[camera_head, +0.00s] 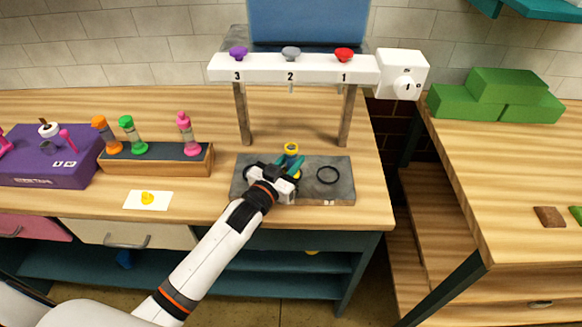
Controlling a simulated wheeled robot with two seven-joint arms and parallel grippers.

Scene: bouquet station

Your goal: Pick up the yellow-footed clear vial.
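The yellow-footed vial (291,148) is at the back of the grey slab on the bench, with its yellow end showing just beyond my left gripper. Its lower part is largely hidden by the gripper. My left gripper (289,164) reaches in from the front, with its teal fingers apart, one on each side of the vial's line. Whether they touch the vial cannot be made out. My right gripper is not in view.
A dispenser (290,69) with purple, grey and red knobs stands behind. A wooden rack (158,160) holds orange, green and pink vials. A card with a yellow mark (133,200) lies at the front left.

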